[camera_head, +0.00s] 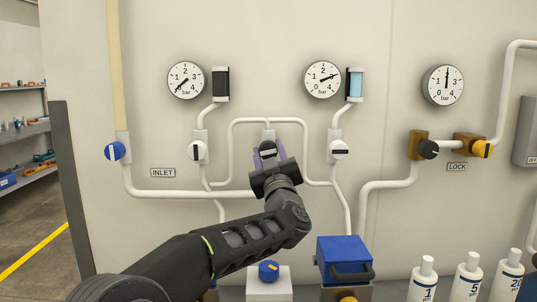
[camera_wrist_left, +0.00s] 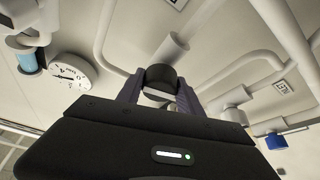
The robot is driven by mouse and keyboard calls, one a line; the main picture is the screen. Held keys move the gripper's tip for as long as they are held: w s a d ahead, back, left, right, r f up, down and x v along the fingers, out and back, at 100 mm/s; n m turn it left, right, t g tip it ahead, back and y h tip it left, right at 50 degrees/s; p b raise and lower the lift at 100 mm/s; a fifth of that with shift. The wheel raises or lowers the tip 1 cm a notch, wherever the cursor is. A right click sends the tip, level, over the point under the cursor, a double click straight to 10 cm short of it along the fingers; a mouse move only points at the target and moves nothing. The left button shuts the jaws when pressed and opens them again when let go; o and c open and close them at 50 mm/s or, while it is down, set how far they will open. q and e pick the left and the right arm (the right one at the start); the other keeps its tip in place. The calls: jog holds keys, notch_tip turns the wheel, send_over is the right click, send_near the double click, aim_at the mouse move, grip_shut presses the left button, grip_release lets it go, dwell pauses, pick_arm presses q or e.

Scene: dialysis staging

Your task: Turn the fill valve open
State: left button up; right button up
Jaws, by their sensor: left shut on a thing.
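A dark valve knob (camera_head: 266,149) sits on the wall panel at the middle of the white pipe loop. My left gripper (camera_head: 268,154) reaches up to it from below, with a purple finger on each side. In the left wrist view the dark round knob (camera_wrist_left: 160,74), with a pale bar across its face, sits between the fingers of my left gripper (camera_wrist_left: 159,86). The gripper is shut on this knob. No label names the fill valve in these views, and the black gripper body hides the lower part of the knob. My right gripper is not in view.
A blue knob (camera_head: 115,151) is at far left, a black knob (camera_head: 428,149) and yellow knob (camera_head: 482,149) at right. A blue box (camera_head: 344,250) and several white bottles stand below.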

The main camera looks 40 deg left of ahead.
pick_arm(q)
jog(key=n+g, duration=0.1)
jog(key=n, duration=0.1)
jog(key=n+g, duration=0.1)
jog(key=n, duration=0.2)
jog(key=shift+w+y, duration=0.1)
jog(key=shift+y, duration=0.3)
jog(key=n+g, duration=0.2)
jog(key=n, duration=0.2)
jog(key=shift+r+p, duration=0.1)
jog(key=shift+p, duration=0.3)
jog(key=n+g, duration=0.1)
jog(key=n, duration=0.1)
jog(key=n+p, duration=0.1)
jog(key=n, duration=0.2)
jog(key=shift+r+g+h+p, duration=0.1)
jog(key=shift+g+h+p, duration=0.2)
jog(key=shift+g, duration=0.1)
jog(key=shift+n+g+h+p, duration=0.3)
jog(key=shift+n+h+p, duration=0.35)
jog(key=shift+n, duration=1.35)
jog(key=o, duration=1.4)
